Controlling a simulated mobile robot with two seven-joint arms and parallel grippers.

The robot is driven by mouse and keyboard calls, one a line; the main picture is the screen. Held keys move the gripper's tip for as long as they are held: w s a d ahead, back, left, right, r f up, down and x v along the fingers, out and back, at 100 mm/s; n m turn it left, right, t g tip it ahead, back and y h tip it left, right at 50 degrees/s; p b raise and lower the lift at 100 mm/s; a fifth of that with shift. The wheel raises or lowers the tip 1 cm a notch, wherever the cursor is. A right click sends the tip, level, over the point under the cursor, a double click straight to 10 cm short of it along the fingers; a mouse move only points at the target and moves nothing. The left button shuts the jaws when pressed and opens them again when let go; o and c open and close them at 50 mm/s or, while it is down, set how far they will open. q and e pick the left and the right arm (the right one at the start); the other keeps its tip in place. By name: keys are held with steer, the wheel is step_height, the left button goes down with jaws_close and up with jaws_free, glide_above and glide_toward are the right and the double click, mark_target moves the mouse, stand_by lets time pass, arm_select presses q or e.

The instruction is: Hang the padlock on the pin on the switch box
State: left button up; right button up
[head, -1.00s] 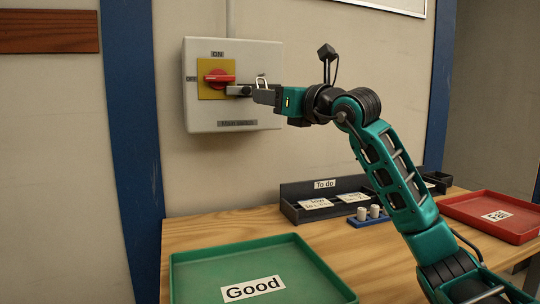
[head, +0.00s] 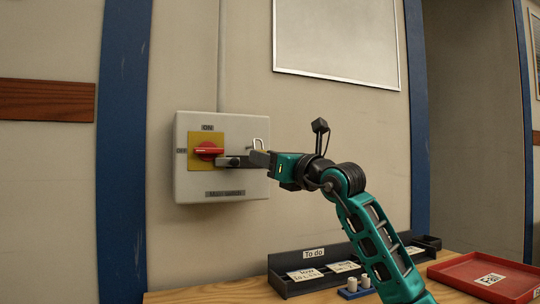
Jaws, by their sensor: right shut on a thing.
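The switch box (head: 186,187) is a pale grey box on the wall with a red knob (head: 206,151) on a yellow plate. My right gripper (head: 260,158) is in front of the box's right side, shut on the padlock. The padlock's silver shackle (head: 260,143) stands up above the fingers; its body is mostly hidden by the gripper. A dark bar (head: 232,161) runs from below the knob toward the gripper. I cannot tell whether it is part of the box or of the gripper. The pin is not clearly visible. My left gripper is out of view.
Below is a wooden table (head: 215,292) with a dark "To do" rack (head: 282,276), a small blue holder (head: 359,293) with white cylinders and a red "Fail" tray (head: 450,272). A conduit (head: 221,60) rises above the box.

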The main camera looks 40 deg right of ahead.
steer(key=shift+w+d+p, duration=0.2)
steer(key=shift+w+p, duration=0.2)
steer(key=shift+w, duration=0.45)
steer(key=shift+w+d+p, duration=0.25)
steer(key=shift+w+p, duration=0.3)
steer(key=shift+w, duration=0.35)
steer(key=shift+w+d+p, duration=0.2)
steer(key=shift+w+p, duration=0.35)
steer(key=shift+w, duration=0.3)
steer(key=shift+w+f, duration=0.2)
steer(key=shift+f, duration=0.1)
steer(key=o, duration=1.1)
steer(key=shift+d, duration=0.1)
steer(key=shift+o, duration=0.2)
steer(key=shift+f, duration=0.15)
steer(key=shift+a, duration=0.2)
